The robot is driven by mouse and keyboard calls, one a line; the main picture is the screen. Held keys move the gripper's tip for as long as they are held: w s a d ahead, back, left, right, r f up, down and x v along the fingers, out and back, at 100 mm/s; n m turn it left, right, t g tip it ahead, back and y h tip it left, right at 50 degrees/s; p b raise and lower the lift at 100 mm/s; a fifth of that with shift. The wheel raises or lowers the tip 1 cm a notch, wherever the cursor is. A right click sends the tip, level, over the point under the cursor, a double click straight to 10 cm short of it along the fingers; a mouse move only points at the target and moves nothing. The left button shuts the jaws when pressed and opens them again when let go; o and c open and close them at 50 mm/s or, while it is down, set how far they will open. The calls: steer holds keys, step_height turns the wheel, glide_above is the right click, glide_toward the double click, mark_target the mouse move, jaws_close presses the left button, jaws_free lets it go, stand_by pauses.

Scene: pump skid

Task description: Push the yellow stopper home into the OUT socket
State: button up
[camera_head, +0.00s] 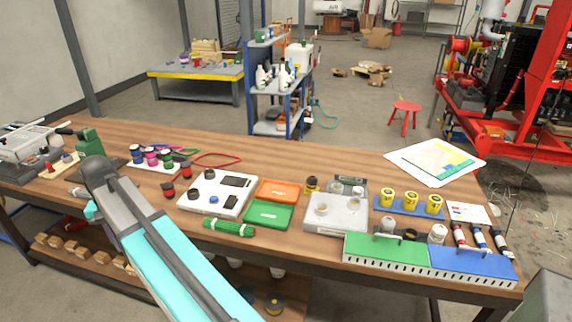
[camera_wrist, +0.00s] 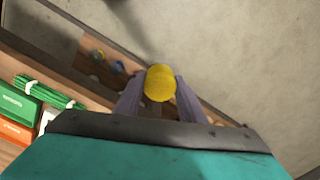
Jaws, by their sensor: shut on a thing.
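In the wrist view my gripper (camera_wrist: 160,88) is shut on the yellow stopper (camera_wrist: 160,82), whose round end faces the camera. The stopper is held in the air off the edge of the bench, over the floor and lower shelf, apart from any socket. In the head view my arm crosses the lower left of the picture, and the gripper and stopper do not show. I cannot make out an OUT label. A grey block (camera_head: 352,219) with round fittings on top and a white box (camera_head: 228,206) with dark round parts stand on the bench.
Yellow cylinders (camera_head: 410,200) stand on a blue base at right. Green (camera_head: 385,262) and blue (camera_head: 470,268) slotted cases line the front edge.

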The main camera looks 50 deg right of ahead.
steer(key=s+d+r+m+p, duration=0.1)
steer(key=s+d+m, duration=0.4)
steer(key=d, duration=0.7)
steer(key=s+d+r+m+p, duration=0.2)
steer(key=d+m, duration=0.4)
steer(key=d, duration=0.6)
steer(key=s+d+r+m+p, duration=0.1)
steer(key=s+d+m, duration=0.4)
steer(key=d, duration=0.7)
steer(key=s+d+r+m+p, duration=0.2)
steer(key=s+d+m, duration=0.7)
steer(key=s+d, duration=0.3)
steer(key=s+d+r+m+p, duration=0.1)
steer(key=s+d+m, duration=0.8)
steer(key=s, duration=0.9)
steer(key=d+p, duration=0.1)
steer(key=d, duration=0.2)
steer(key=shift+d+r+p, duration=0.3)
steer(key=shift+d+r, duration=0.1)
steer(key=shift+f, duration=0.15)
steer(key=shift+f+b, duration=1.9)
steer(key=shift+f, duration=0.9)
steer(key=shift+r, duration=0.2)
steer(key=shift+p, duration=0.55)
